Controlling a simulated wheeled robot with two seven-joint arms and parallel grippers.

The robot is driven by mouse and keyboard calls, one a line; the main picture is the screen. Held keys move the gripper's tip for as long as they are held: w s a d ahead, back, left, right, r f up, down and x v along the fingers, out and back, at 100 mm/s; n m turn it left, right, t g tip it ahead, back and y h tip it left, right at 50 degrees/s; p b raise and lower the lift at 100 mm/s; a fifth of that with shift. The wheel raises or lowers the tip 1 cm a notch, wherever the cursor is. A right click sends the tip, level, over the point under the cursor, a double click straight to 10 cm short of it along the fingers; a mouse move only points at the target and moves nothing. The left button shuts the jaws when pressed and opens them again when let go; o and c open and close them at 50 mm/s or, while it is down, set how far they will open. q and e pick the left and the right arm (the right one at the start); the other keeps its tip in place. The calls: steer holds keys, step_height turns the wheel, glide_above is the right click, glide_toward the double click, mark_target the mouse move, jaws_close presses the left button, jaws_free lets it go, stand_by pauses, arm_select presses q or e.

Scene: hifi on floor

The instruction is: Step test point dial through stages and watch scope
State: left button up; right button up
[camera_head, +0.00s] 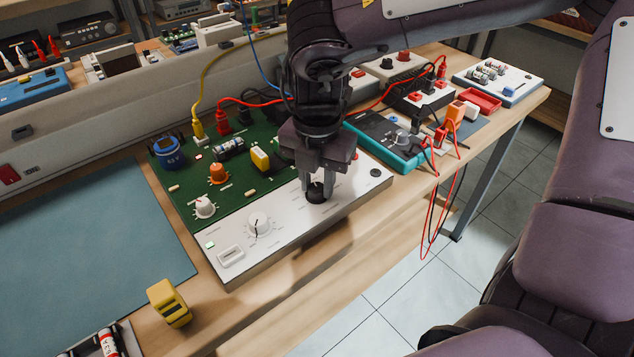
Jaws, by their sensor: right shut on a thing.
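My right gripper (319,187) points down over the pale front panel (285,228) of the green circuit board unit. It is shut on a black dial (317,193) on that panel. Most of the dial is hidden by the fingers, so its setting cannot be read. A white dial with a pointer (258,225) sits further left on the same panel, and a smaller white knob (204,207) with a red mark stands on the green board (188,180). No scope screen can be made out. My left gripper is out of view.
A teal-edged meter (388,142) with red and black leads stands right of the board. Yellow, red and blue cables rise behind my gripper. A yellow block (168,303) stands near the front edge. The blue-grey mat (85,245) at left is clear.

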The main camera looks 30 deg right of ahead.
mark_target(317, 186)
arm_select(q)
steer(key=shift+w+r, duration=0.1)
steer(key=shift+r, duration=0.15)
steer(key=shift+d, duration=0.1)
arm_select(e)
steer(key=o, duration=1)
steer(key=shift+c, duration=0.2)
steer(key=shift+r, duration=0.1)
steer(key=shift+r, duration=0.35)
step_height(317, 186, up, 6)
steer(key=shift+r+p, duration=0.2)
steer(key=shift+p, duration=0.15)
steer(key=shift+r, duration=0.3)
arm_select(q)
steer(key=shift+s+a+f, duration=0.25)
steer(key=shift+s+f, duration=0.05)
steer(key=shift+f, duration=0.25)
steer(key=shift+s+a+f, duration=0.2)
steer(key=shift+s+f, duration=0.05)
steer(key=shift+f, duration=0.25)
